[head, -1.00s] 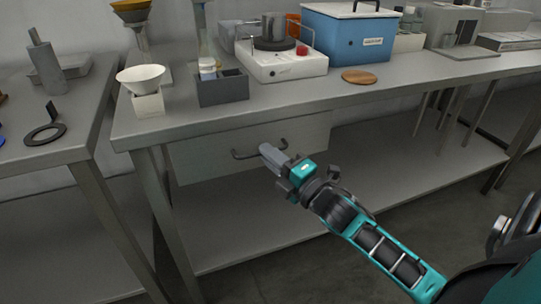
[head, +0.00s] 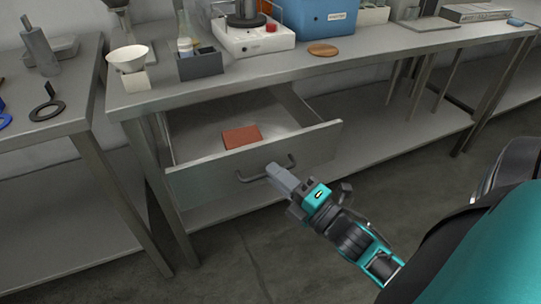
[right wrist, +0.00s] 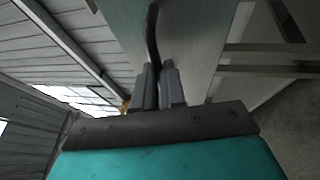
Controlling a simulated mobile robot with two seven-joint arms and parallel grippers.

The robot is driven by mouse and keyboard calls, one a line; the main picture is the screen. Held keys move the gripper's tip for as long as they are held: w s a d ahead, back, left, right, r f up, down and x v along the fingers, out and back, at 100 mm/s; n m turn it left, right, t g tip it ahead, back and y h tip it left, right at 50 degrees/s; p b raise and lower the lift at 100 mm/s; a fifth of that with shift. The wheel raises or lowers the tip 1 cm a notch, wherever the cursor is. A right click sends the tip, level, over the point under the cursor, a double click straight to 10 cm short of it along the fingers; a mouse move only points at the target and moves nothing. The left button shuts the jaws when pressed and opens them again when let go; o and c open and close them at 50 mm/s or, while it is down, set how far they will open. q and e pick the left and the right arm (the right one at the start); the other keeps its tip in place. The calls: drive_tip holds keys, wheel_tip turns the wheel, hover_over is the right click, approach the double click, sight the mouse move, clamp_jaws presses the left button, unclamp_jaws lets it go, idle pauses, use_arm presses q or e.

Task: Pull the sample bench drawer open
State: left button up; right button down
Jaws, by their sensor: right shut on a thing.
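The sample bench drawer (head: 215,181) hangs under the bench top and stands well open. Its inside shows, with a flat reddish-brown block (head: 242,136) lying in it. The dark bar handle (head: 252,178) is on the drawer front. My right gripper (head: 276,173) is shut on this handle, near its middle. In the right wrist view the handle (right wrist: 152,35) runs up from between the two closed fingers (right wrist: 158,88), beside the pale drawer front (right wrist: 190,40). My left gripper is not in view.
The bench top (head: 250,64) carries a white funnel on a block (head: 128,62), a dark rack (head: 200,64), a white stirrer (head: 252,40), a blue box (head: 318,14) and a round wooden disc (head: 323,50). Another bench (head: 60,125) stands at left. The floor in front is clear.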

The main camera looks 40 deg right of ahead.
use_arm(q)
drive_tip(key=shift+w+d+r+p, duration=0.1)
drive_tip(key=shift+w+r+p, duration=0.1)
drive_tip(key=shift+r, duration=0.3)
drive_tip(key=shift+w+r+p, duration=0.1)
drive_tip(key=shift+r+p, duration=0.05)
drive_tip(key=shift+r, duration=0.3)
use_arm(e)
drive_tip(key=shift+s+a, duration=0.25)
drive_tip(key=shift+s, duration=0.85)
drive_tip(key=shift+s+a, duration=0.25)
drive_tip(key=shift+s, duration=0.8)
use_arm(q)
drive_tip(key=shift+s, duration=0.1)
use_arm(e)
drive_tip(key=c, duration=1.2)
unclamp_jaws()
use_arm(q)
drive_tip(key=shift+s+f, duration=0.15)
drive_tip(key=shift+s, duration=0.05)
